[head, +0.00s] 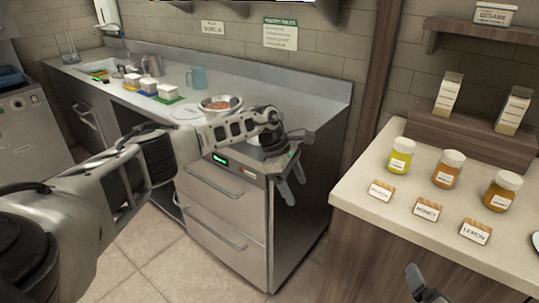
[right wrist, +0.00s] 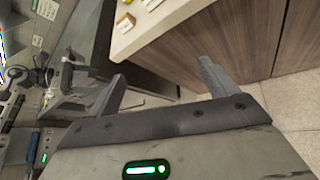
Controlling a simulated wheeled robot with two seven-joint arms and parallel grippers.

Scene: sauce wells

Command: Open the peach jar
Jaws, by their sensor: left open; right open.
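Three white-lidded jars stand upright in a row on the right counter: a yellow jar (head: 400,156), an orange jar (head: 447,169) and a darker amber jar (head: 502,191). Their labels are too small to read, so I cannot tell which is peach. All lids appear on. My left gripper (head: 294,184) is open and empty, beside the steel counter's front right corner, left of the jars and apart from them. My right gripper is partly in the head view at the bottom right (head: 424,286), below the counter edge. In the right wrist view (right wrist: 160,82) its fingers are spread and empty.
Two cartons (head: 449,94) stand on the step behind. A floor gap separates the counters.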

